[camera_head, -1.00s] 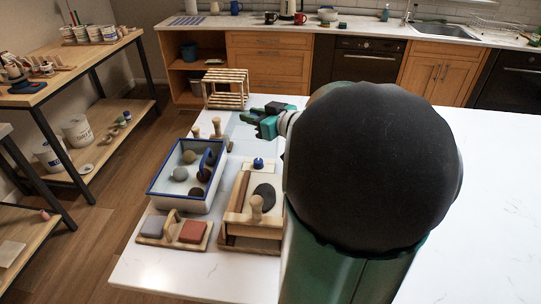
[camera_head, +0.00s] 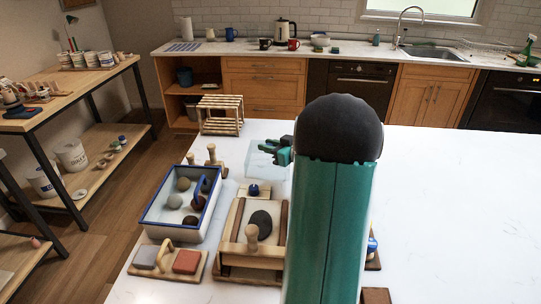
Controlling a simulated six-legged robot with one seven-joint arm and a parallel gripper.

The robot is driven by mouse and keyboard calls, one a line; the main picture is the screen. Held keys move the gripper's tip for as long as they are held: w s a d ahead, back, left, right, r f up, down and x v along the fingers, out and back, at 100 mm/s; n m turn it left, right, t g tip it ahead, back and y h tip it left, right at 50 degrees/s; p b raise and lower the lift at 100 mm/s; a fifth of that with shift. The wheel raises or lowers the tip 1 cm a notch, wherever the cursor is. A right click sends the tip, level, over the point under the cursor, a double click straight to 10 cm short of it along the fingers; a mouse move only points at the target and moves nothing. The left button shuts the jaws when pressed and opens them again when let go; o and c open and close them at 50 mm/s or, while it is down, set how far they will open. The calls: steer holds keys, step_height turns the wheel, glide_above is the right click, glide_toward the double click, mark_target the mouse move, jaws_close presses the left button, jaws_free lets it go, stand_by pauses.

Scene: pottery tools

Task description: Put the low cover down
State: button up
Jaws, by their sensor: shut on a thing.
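The low cover (camera_head: 262,168) looks like a pale, see-through bluish box shape behind the wooden box, over the white worktop. My gripper (camera_head: 274,149), green and dark, is at its upper part and shut on it. The jaws are small in view, and my arm hides what lies to their right. I cannot tell whether the cover's lower edge touches the worktop.
A blue-rimmed tray (camera_head: 150,216) with several balls stands left of a wooden box (camera_head: 229,248) with a knob. A board with grey and red blocks (camera_head: 187,261) is in front. A slatted wooden rack (camera_head: 221,114) stands behind. The worktop at right (camera_head: 450,210) is clear.

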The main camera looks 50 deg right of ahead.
mark_target(270, 156)
steer(key=shift+w+d+f, duration=0.2)
steer(key=shift+d+f, duration=0.15)
steer(key=shift+f, duration=0.15)
steer(key=shift+d+f, duration=0.15)
steer(key=shift+f, duration=1.45)
steer(key=shift+f, duration=0.15)
steer(key=o, duration=1)
